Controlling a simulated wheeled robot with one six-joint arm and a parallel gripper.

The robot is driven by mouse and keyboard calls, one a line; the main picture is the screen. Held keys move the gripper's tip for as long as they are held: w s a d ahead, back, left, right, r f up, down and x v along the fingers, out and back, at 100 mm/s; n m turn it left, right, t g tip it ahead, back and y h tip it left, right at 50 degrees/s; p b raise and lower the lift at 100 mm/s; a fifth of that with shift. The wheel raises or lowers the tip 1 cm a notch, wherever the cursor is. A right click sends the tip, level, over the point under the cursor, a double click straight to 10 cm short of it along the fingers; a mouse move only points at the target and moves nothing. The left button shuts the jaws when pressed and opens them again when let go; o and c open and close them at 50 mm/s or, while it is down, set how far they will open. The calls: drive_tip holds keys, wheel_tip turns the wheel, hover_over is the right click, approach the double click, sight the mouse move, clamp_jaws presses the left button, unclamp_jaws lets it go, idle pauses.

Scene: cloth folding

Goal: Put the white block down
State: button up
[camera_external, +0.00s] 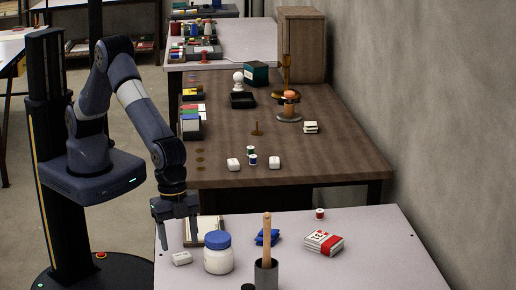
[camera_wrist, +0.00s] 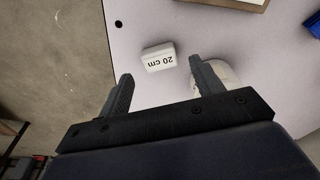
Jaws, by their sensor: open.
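My gripper (camera_wrist: 158,88) is open and empty. In the wrist view the block sits between and just beyond the two fingertips, closer to the right one. In the external view my gripper (camera_external: 178,240) points down over the block. Whether a finger touches the block I cannot tell.
A white jar with a blue lid (camera_external: 218,254) stands close to the right of the block. A shallow tray (camera_external: 203,224) lies behind. A blue cloth (camera_external: 267,237), a red-and-white cloth (camera_external: 324,243) and a dark cup (camera_external: 266,272) with a wooden stick are further right.

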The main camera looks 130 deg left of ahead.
wheel_tip(320, 180, up, 8)
drive_tip(key=s, duration=0.1)
drive_tip(key=shift+a+r, duration=0.25)
drive_tip(key=shift+s, duration=0.1)
drive_tip(key=shift+c, duration=0.3)
